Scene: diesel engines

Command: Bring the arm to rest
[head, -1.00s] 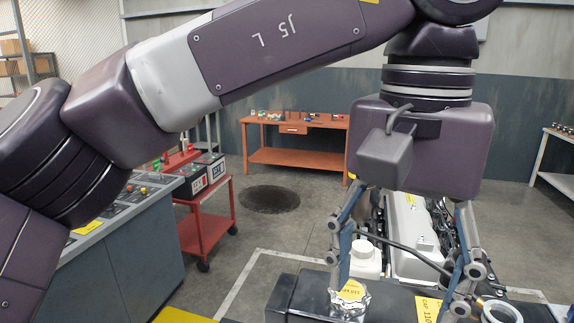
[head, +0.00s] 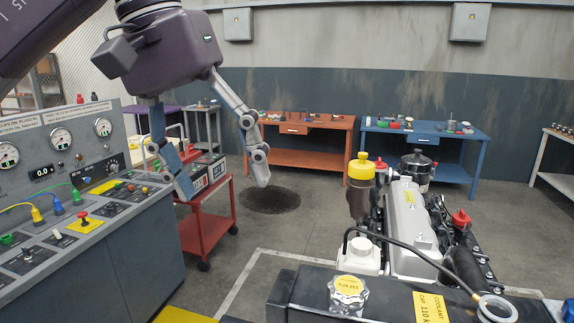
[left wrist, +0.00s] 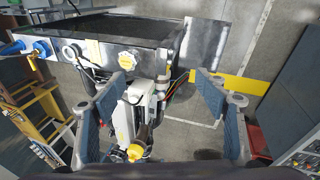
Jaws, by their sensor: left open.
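My left gripper (head: 223,185) hangs at the upper left of the head view, its two fingers spread wide with nothing between them. It is in the air in front of the red cart and beside the grey control console. In the left wrist view the fingers of my left gripper (left wrist: 164,72) are also apart and empty. Beyond them lie the engine (left wrist: 140,105) and the black radiator top (left wrist: 105,30). My right gripper is in neither view.
The console (head: 110,235) with gauges and switches stands close at the left. The red cart (head: 205,228) carries batteries. The engine (head: 405,225) and the radiator with its silver cap (head: 348,291) fill the lower right. Orange (head: 300,158) and blue (head: 425,135) benches stand behind open floor.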

